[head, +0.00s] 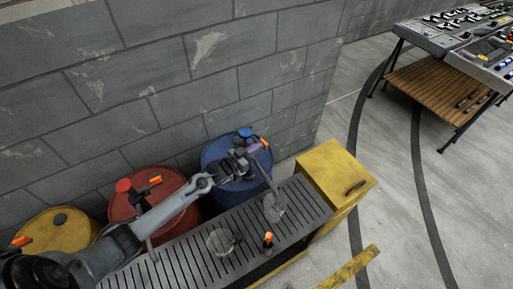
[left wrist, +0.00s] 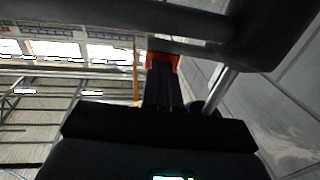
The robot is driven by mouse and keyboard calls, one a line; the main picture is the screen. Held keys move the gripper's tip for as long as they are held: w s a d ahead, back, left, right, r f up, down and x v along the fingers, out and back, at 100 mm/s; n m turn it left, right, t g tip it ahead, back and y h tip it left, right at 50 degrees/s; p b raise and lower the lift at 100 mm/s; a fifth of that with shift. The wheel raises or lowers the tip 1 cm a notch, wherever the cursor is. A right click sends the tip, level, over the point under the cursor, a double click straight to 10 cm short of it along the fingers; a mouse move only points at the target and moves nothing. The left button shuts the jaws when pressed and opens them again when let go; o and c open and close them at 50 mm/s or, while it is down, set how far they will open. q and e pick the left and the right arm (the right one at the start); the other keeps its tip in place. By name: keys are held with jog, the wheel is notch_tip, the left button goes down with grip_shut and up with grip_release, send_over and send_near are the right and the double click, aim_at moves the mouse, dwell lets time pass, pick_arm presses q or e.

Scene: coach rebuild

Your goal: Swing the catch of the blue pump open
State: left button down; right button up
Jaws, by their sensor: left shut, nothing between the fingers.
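The blue pump (head: 245,132) stands on top of the blue drum (head: 216,152) against the wall in the head view. Its orange catch (head: 264,143) shows just right of my left gripper (head: 257,148). My left arm reaches in over the red drum, and the gripper is shut and empty close beside the catch. In the left wrist view the dark fingers (left wrist: 163,82) are together, with the orange catch (left wrist: 168,60) at their tips. I cannot tell whether they touch it. Part of the pump is hidden behind my gripper. My right gripper is not in view.
A red drum (head: 170,186) with a red knob and a yellow drum (head: 62,226) stand along the wall. A slatted bench (head: 190,262) runs in front, with an orange-tipped piece (head: 268,238) on it. A yellow cabinet (head: 330,172) stands right of the blue drum.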

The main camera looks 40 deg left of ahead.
pick_arm(q)
jog(key=shift+w+d+n+y, duration=0.25)
jog(key=shift+w+n+y, duration=0.15)
jog(key=shift+w+y, duration=0.35)
jog(key=shift+s, duration=0.1)
